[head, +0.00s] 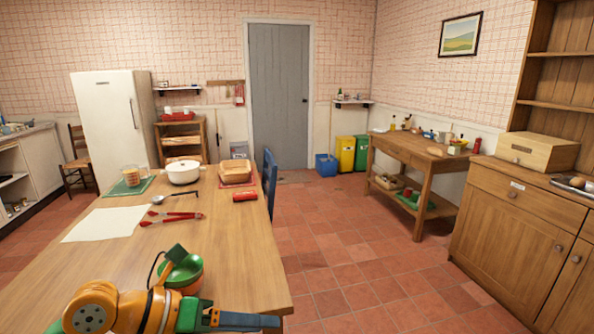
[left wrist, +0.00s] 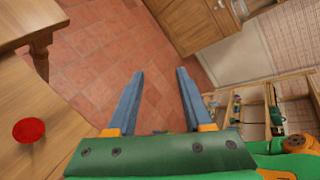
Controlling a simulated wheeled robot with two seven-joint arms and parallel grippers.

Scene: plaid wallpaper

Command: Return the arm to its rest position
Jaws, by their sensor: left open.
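My left arm comes in low at the bottom of the head view. Its gripper (head: 274,321) points right over the near right corner of the wooden table (head: 225,240). In the left wrist view the two blue fingers of this gripper (left wrist: 160,72) stand apart with nothing between them. Red floor tiles (left wrist: 110,60) show beyond them. My right gripper is in neither view.
A green round object (head: 183,272) is close to my left arm. The table bears a white pot (head: 183,173), red-handled tongs (head: 172,217), bread (head: 235,171) and a red can (head: 245,196). Open floor (head: 345,260) lies between table and cabinet (head: 520,225).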

